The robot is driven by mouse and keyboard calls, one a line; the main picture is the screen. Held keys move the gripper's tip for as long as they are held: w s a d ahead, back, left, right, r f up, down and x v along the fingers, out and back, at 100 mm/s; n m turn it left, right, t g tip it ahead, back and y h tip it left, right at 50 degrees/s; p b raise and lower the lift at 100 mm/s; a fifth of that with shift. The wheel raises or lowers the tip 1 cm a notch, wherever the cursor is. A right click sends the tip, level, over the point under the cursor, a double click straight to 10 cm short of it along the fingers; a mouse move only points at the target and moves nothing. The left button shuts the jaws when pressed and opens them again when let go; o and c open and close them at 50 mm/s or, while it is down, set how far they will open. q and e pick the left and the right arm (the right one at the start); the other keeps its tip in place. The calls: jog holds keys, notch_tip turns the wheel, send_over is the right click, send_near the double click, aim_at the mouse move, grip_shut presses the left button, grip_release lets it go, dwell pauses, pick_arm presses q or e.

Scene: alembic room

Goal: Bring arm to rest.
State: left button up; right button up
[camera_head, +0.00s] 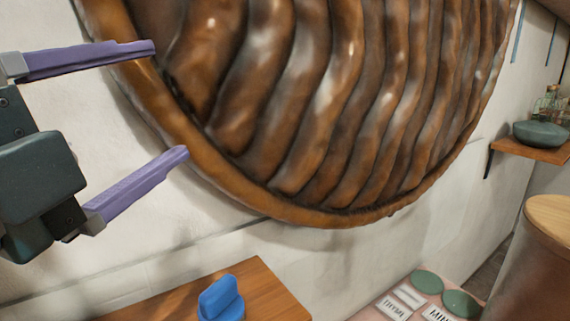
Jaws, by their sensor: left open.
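My left gripper (172,101) comes in from the left with its two purple fingers wide apart. Nothing is between the fingers. The fingertips are in front of, or close to, the lower left rim of a large round brown ribbed wall piece (300,100); I cannot tell whether they touch it. My right gripper is not in view.
A wooden surface (265,285) with a blue knob-like object (221,298) is at the bottom. A pink surface (372,312) with green discs and labels is to its right. A brown container with a wooden lid (548,220) and a shelf (530,150) with a bowl (541,134) are at the right.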

pick_arm(q)
jog(key=s+a+f+n+g+y, duration=0.3)
jog(key=a+f+n+y, duration=0.15)
jog(key=a+f, duration=0.2)
jog(key=s+a+f+n+g+y, duration=0.35)
jog(key=a+f+n, duration=0.25)
jog(key=f, duration=0.2)
jog(key=s+a+f+n+g+y, duration=0.1)
jog(key=s+a+f+n+g, duration=0.1)
jog(key=s+f+g, duration=0.35)
jog(key=s+a+f+n+g+y, duration=0.1)
jog(key=s+a+f+n+g, duration=0.15)
jog(key=s, duration=0.55)
jog(key=d+f+n+h, duration=0.1)
jog(key=d+n+h, duration=0.2)
jog(key=d, duration=0.7)
notch_tip(320, 180, up, 35)
jog(key=p, duration=3.5)
jog(key=shift+s+r, duration=0.15)
jog(key=shift+s, duration=0.25)
